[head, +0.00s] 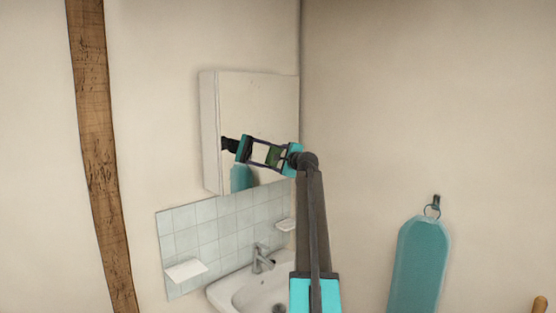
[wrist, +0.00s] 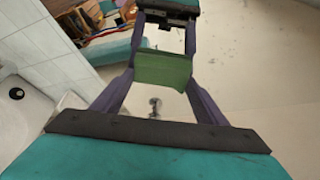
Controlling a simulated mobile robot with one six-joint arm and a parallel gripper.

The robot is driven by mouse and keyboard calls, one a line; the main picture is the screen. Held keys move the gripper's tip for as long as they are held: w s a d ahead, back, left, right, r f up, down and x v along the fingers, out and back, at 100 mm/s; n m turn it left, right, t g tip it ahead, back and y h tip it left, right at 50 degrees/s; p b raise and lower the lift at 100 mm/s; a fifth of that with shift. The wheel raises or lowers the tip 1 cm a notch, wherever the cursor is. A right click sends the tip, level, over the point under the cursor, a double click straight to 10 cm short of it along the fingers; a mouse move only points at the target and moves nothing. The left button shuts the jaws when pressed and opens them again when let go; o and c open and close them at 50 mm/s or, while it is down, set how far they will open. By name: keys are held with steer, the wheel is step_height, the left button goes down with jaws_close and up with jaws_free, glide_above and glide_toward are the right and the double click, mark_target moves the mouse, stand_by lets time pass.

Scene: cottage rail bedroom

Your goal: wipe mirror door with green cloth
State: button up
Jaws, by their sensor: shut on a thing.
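The mirror door (head: 250,100) is the front of a white wall cabinet (head: 211,140) above the basin. My gripper (head: 279,157) is in front of the lower right part of the door, and its reflection shows to its left in the glass. The gripper is shut on the green cloth (head: 273,156). In the wrist view the cloth (wrist: 163,72) spans the space between the purple fingertips (wrist: 163,76), at or very close to the glass. I cannot tell whether it touches. A few faint dark specks show at the right in the wrist view.
Below the cabinet are a tiled splashback (head: 215,225), a soap ledge (head: 186,270), a tap (head: 262,260) and a white basin (head: 232,291). A teal hot-water-bottle-like item (head: 418,265) hangs on the right wall. A wooden beam (head: 98,150) stands at the left.

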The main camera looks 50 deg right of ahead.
mark_target(270, 159)
steer(key=shift+a, duration=0.1)
steer(key=shift+w+a+p, duration=0.15)
steer(key=shift+a+p, duration=0.25)
steer(key=shift+a, duration=0.5)
steer(key=shift+w+a+p, duration=0.1)
steer(key=shift+a+p, duration=0.25)
steer(key=shift+a, duration=0.55)
steer(key=shift+a, duration=0.15)
steer(key=shift+w+a+p, duration=0.1)
steer(key=shift+a+p, duration=0.7)
steer(key=shift+a, duration=0.95)
steer(key=shift+r+p, duration=0.3)
steer(key=shift+r, duration=0.2)
steer(key=shift+d, duration=0.15)
